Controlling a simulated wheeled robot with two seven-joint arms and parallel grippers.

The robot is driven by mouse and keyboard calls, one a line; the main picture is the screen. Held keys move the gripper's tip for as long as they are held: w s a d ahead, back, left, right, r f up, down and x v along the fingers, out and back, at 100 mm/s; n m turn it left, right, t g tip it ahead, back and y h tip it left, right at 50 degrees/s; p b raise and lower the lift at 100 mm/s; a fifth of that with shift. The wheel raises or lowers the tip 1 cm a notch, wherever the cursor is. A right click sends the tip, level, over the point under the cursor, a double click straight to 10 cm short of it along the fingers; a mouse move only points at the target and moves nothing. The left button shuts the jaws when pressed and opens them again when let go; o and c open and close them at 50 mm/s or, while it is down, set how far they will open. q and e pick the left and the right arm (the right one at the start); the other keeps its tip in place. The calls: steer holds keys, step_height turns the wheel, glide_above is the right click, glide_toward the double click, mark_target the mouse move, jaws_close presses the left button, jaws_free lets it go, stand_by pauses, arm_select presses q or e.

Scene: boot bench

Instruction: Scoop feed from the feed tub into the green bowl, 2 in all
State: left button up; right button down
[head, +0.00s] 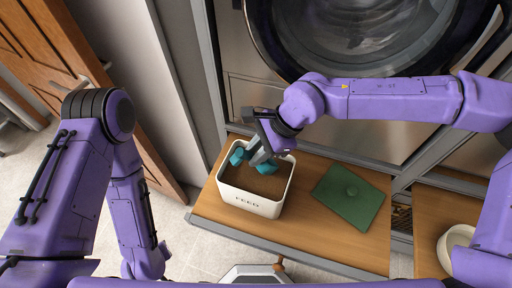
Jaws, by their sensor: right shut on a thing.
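The white feed tub (250,203), marked FEED, stands at the left end of the wooden bench and holds brown feed (262,184). My right gripper (262,157) is over the tub, shut on a teal scoop (238,156). The scoop is at the tub's opening by its back left rim; the gripper partly hides it, and I cannot tell whether it holds feed. I see no green bowl; a pale cream bowl (454,243) is partly in view at the right edge, behind my right arm. My left arm hangs at the left and its gripper is out of view.
A front-loading machine (352,35) stands behind the bench. A wooden door (70,65) is at the left. A grey object (255,274) is on the floor in front.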

steer(key=shift+f+b, duration=0.7)
steer(key=shift+f, duration=1.45)
steer(key=shift+r, duration=0.15)
